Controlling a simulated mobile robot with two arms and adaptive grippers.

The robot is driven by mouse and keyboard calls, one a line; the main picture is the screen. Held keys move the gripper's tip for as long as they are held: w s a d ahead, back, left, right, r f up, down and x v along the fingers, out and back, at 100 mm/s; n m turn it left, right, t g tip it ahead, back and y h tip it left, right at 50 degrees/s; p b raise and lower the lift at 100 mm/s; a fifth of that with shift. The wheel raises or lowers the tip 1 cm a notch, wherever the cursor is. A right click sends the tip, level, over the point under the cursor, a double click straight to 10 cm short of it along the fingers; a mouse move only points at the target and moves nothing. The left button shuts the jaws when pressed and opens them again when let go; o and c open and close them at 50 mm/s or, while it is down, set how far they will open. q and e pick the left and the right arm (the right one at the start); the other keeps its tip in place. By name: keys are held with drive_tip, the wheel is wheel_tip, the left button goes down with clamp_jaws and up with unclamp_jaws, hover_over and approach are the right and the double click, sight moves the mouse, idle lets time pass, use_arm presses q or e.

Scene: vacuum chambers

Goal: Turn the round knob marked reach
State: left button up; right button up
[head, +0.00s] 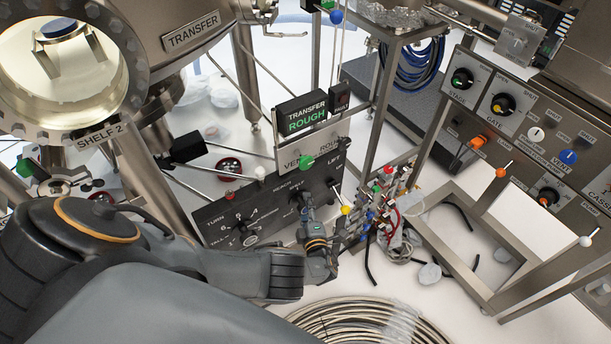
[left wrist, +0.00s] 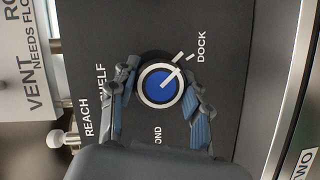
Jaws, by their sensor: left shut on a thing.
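The round reach knob (left wrist: 161,86) has a blue face, a pale ring and a white pointer line. It sits on a dark panel (head: 250,212) that carries the words REACH, SHELF and DOCK. In the left wrist view the pointer leans up and right, toward the DOCK side. My left gripper (left wrist: 160,76) is shut on the knob, with one finger on each side of it. In the head view my left gripper (head: 305,207) is at the panel and mostly hides the knob. My right gripper is in neither view.
A green knob (head: 306,161) marked VENT is above the panel, under a TRANSFER ROUGH display (head: 301,114). Small coloured valves and wires (head: 385,205) stand close to the right of my gripper. A coiled hose (head: 345,318) lies below. Another control panel (head: 515,120) is at right.

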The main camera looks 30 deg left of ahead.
use_arm(q)
drive_tip(key=shift+s+m+g+p, duration=0.1)
drive_tip(key=shift+m+g+p, duration=0.4)
drive_tip(key=shift+m, duration=0.4)
drive_tip(key=shift+f, duration=0.1)
drive_tip(key=o, duration=1.1)
drive_tip(key=shift+o, duration=0.2)
